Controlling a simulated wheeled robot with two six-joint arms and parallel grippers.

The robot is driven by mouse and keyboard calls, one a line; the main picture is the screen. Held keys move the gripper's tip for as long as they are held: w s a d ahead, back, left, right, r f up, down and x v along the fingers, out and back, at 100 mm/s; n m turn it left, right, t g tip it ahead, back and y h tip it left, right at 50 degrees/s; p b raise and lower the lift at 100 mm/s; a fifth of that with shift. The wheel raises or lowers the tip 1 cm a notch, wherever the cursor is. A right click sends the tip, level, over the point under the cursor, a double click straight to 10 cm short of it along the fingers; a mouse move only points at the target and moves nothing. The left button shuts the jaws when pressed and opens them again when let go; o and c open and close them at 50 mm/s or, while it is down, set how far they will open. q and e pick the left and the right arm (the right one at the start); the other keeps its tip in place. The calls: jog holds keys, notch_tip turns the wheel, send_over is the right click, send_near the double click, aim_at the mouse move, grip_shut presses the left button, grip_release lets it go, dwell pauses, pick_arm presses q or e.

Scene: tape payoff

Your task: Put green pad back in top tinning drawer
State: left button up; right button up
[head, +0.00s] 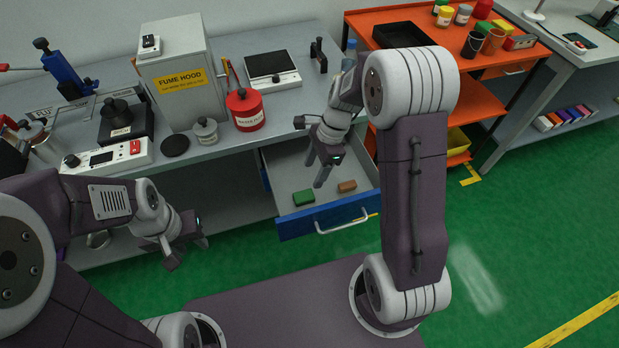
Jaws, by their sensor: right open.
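The green pad (303,197) lies flat inside an open blue-fronted drawer (330,217) under the grey bench. A brown block (347,186) lies in the same drawer to the right of the pad. My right gripper (321,176) points down over the drawer, above and to the right of the pad. It is open and looks empty, and it appears apart from the pad. My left gripper (188,252) hangs in front of the bench, left of the drawer, with nothing visible in it; its jaw opening is not clear.
A fume hood box (178,85), red can (245,109) and white scale-like device (272,70) stand on the bench (220,140). An orange shelf cart (485,75) stands to the right. Green floor (480,240) is clear in front.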

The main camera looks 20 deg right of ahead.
jog(key=s+n+h, duration=0.1)
jog(key=s+n, duration=0.3)
jog(key=n, duration=0.1)
jog(key=s+d+r+n+t+h, duration=0.1)
jog(key=s+n, duration=0.3)
jog(key=n, duration=0.1)
jog(key=s+d+n, duration=0.1)
jog(key=s+n, duration=0.3)
jog(key=n, duration=0.1)
jog(key=shift+s+d+r+n+h, duration=0.1)
jog(key=shift+s+r+n+h, duration=0.05)
jog(key=shift+r+n+h, duration=0.25)
jog(key=shift+s+d+f+n, duration=0.15)
jog(key=shift+s+n, duration=0.25)
jog(key=shift+n, duration=0.4)
notch_tip(320, 180, up, 7)
jog(key=p, duration=0.7)
